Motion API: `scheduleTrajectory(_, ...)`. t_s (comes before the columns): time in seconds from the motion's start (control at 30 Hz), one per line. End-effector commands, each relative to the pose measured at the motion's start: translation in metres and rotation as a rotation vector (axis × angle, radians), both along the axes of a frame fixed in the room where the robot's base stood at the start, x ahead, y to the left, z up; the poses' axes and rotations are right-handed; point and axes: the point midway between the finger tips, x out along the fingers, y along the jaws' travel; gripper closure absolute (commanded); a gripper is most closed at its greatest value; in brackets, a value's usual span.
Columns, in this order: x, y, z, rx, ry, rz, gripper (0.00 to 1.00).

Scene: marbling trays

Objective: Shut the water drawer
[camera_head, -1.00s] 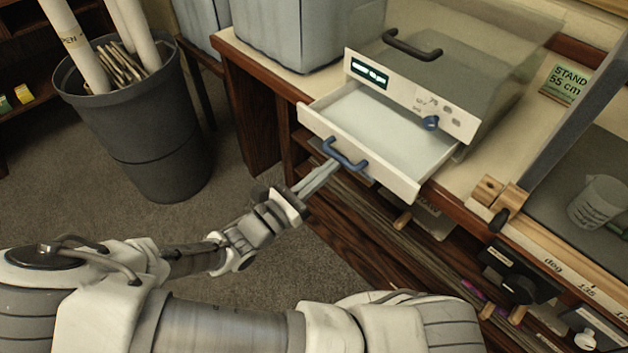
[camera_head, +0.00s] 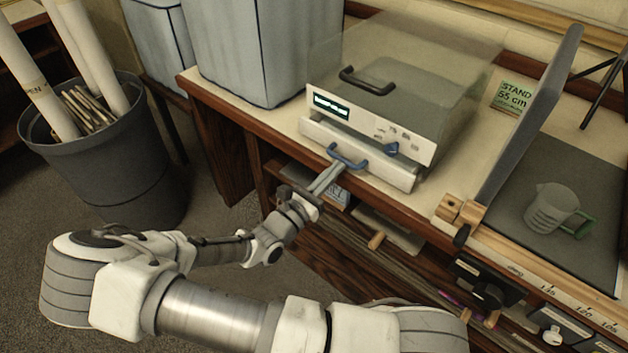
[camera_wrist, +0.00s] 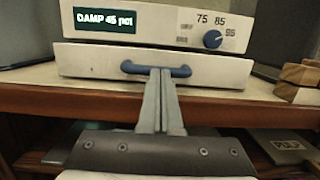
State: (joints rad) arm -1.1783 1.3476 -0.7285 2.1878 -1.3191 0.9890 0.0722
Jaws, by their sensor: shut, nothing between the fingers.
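The water drawer (camera_head: 378,168) is a white drawer under the front panel of a grey and clear box-shaped unit (camera_head: 428,90). Its front stands only a little out from the panel in the head view. A blue handle (camera_head: 347,157) sits on the drawer front, and it also shows in the wrist view (camera_wrist: 130,68). My gripper (camera_head: 334,172) is shut and empty, with its fingertips at the handle. In the wrist view the fingertips (camera_wrist: 160,72) overlap the middle of the handle and hide part of it. Whether they touch the drawer front is hard to tell.
A large blue-grey box (camera_head: 250,50) stands left of the unit. A wooden clamp (camera_head: 460,215), an upright grey board (camera_head: 530,115) and a measuring jug (camera_head: 555,208) are on the right. A bin with rolls (camera_head: 100,160) stands on the floor at left.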

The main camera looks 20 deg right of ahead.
Motion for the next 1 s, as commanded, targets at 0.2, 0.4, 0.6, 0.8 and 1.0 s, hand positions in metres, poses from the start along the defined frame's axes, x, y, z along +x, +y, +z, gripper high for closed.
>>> scheduleTrajectory(0.2,0.022,-0.033,0.002,-0.001,-0.002,-0.003,1.0)
scheduleTrajectory(0.4,0.031,-0.044,0.001,0.0,-0.002,-0.001,1.0)
scheduleTrajectory(0.6,0.033,-0.046,0.001,0.0,-0.004,0.0,1.0)
scheduleTrajectory(0.8,0.033,-0.046,0.001,0.0,-0.004,0.0,1.0)
scheduleTrajectory(1.0,0.033,-0.044,0.0,0.0,-0.002,-0.001,1.0)
